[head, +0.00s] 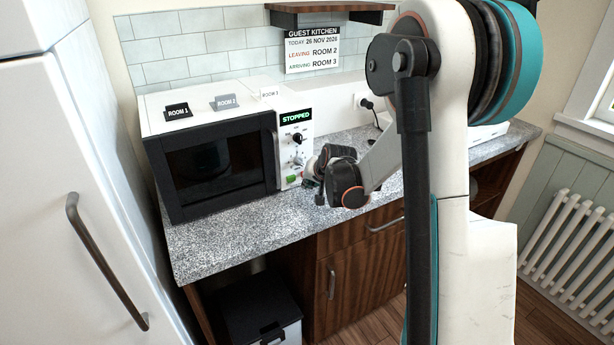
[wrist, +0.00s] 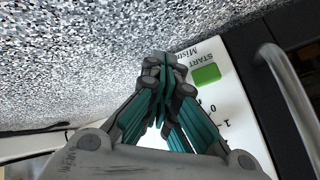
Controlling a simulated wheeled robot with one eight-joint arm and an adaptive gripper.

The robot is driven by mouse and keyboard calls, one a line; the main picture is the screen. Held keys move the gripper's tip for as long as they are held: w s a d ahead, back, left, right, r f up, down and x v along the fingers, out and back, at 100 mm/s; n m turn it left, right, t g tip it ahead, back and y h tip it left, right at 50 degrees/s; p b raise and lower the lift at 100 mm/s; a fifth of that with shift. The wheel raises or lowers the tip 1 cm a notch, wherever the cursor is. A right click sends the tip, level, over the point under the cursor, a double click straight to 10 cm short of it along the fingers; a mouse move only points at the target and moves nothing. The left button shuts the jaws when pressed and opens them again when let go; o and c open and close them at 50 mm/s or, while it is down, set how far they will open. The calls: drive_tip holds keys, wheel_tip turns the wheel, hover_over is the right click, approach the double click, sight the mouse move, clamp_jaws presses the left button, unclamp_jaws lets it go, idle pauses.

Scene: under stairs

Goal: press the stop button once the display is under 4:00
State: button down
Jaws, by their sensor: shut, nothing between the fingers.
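The microwave (head: 215,160) stands on the counter with its door shut. Its display (head: 295,117) reads STOPPED in green, with no time shown. The white control panel (head: 294,150) has knobs and a green button (head: 292,179) low down. In the wrist view the green button (wrist: 206,75) is beside the word START. No stop button can be made out; my gripper may cover it. My gripper (head: 313,181) is at the panel's lower right, and in the wrist view its fingers (wrist: 165,62) are shut and empty beside the green button. I cannot tell whether they touch the panel.
The microwave's door handle (wrist: 288,100) is close by in the wrist view. Room signs (head: 178,111) stand on the microwave. A white fridge (head: 75,200) is at the left. Bare speckled counter (head: 240,235) lies in front.

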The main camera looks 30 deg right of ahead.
drive_tip(key=shift+s, duration=0.55)
drive_tip(key=shift+s+d+b, duration=0.1)
drive_tip(key=shift+s+b, duration=0.25)
drive_tip(key=shift+s, duration=2.7)
